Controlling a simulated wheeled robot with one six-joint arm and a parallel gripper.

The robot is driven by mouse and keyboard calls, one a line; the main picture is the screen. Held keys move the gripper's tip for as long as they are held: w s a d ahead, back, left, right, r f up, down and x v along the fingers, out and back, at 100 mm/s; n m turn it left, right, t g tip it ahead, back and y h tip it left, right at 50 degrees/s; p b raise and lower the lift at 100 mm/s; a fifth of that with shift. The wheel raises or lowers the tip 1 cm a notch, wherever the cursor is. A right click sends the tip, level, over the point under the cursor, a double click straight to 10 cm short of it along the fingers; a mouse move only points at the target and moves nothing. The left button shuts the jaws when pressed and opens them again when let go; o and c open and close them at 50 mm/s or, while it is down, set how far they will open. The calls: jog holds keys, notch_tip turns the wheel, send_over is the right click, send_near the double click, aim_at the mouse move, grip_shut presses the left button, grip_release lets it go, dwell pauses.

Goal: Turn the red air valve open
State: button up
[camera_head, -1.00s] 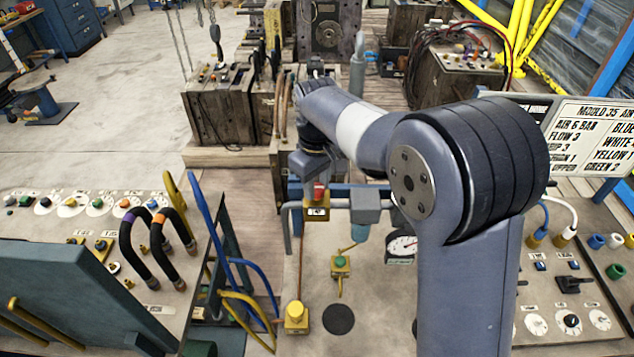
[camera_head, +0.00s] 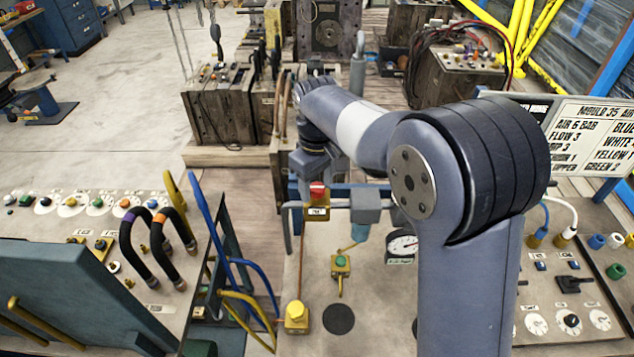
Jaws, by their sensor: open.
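The red air valve (camera_head: 318,187) sits on a yellow-brown block with a small label, at the middle of the picture, at the back of the centre panel. My gripper (camera_head: 314,172) points down just above and behind the red handle. It is open. The wrist and the dark gripper body hide much of its jaws and part of the valve. I cannot tell whether the jaws touch the handle or stand around it.
A grey pipe and box (camera_head: 366,206) stand close to the valve's right. Blue and yellow hoses (camera_head: 240,265) stand left. Wooden-looking mould blocks (camera_head: 225,105) stand behind.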

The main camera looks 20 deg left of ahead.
aim_at(317, 187)
notch_tip(317, 187, up, 11)
jog(key=b, duration=0.1)
dwell(0.3)
jog(key=shift+f, duration=0.15)
notch_tip(317, 187, down, 11)
jog(key=shift+r+p, duration=0.1)
jog(key=shift+p, duration=0.5)
